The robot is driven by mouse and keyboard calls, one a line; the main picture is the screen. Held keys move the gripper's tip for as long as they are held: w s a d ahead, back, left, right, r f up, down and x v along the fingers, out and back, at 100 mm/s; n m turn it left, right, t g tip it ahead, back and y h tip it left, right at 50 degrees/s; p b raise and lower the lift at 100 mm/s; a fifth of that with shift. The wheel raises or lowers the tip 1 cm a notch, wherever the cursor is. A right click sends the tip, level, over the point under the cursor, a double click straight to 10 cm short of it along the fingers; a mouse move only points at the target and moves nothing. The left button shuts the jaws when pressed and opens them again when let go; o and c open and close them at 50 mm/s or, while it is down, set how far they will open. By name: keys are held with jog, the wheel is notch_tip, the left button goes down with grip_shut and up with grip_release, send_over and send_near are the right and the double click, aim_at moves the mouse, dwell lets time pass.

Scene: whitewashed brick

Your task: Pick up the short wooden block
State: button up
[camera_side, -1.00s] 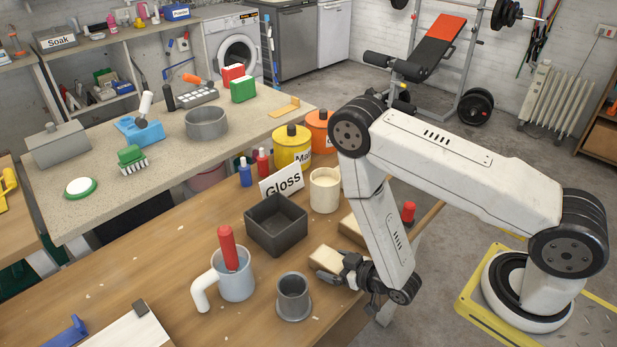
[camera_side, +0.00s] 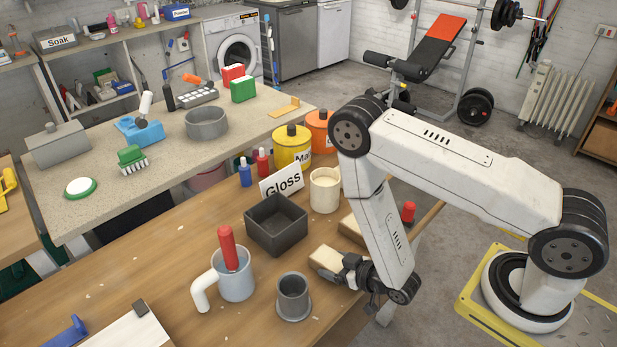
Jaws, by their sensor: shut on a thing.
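A short, pale wooden block (camera_side: 325,257) is at the right part of the wooden table, behind the dark grey cup. My gripper (camera_side: 332,267) reaches it from the right and is shut on it. One dark finger shows along the block's near side; the far finger is mostly hidden. The block looks to be at table level, but I cannot tell whether it still touches the table. A second wooden block (camera_side: 350,227) lies farther back, partly hidden behind my arm, so its length cannot be judged.
A dark square tray (camera_side: 262,243) is left of the held block. A grey cup (camera_side: 293,299) stands close in front, and a pale mug (camera_side: 236,284) with a red-handled tool stands farther left. A cream pot (camera_side: 325,190) and a "Gloss" sign (camera_side: 281,183) stand behind.

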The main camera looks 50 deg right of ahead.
aim_at(335, 262)
jog(key=shift+r, duration=0.15)
jog(key=shift+r, duration=4.85)
